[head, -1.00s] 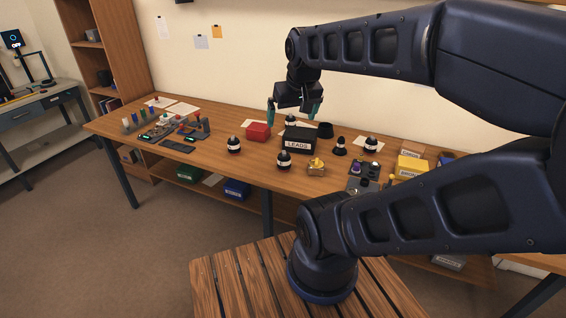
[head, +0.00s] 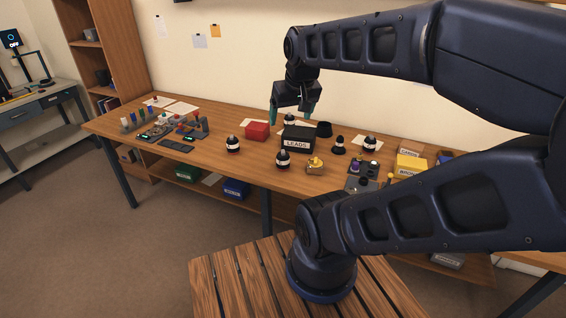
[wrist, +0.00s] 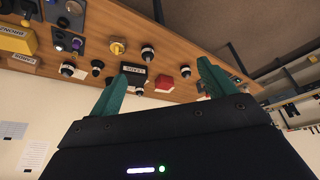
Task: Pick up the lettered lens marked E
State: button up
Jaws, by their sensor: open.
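Several black, dome-topped lenses with white bands stand on the wooden table. One is at the left (head: 232,144), one in front of the LEADS box (head: 283,158), one behind that box (head: 290,120) and one at the right (head: 370,144). Their letters are too small to read, so I cannot tell which is E. My gripper (head: 290,110) is open and empty, above the back of the table near the lens behind the box. In the wrist view, my gripper's green fingers (wrist: 168,68) are spread apart; one lens (wrist: 147,52) shows beyond them.
The black LEADS box (head: 297,140), a red box (head: 257,131), a black cylinder (head: 324,129) and a yellow-gold part (head: 315,164) crowd the middle. Yellow bins (head: 411,164) stand at the right. The table's front-left stretch (head: 215,168) is clear.

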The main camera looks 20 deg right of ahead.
jog(key=n+g+h, duration=0.2)
jog(key=n+h, duration=0.2)
jog(key=n, duration=2)
send_over(282, 155)
jog(key=a, duration=0.3)
notch_tip(282, 155, down, 28)
jog(key=r, duration=0.1)
jog(key=shift+s+x, duration=0.15)
jog(key=shift+x, duration=1.65)
jog(key=shift+s+x, duration=0.15)
jog(key=shift+x, duration=1.6)
jog(key=shift+s+x, duration=0.2)
jog(key=shift+x, duration=1.6)
jog(key=shift+d, duration=0.2)
jog(key=c, duration=1.5)
jog(key=shift+o, duration=0.2)
jog(key=shift+r, duration=0.1)
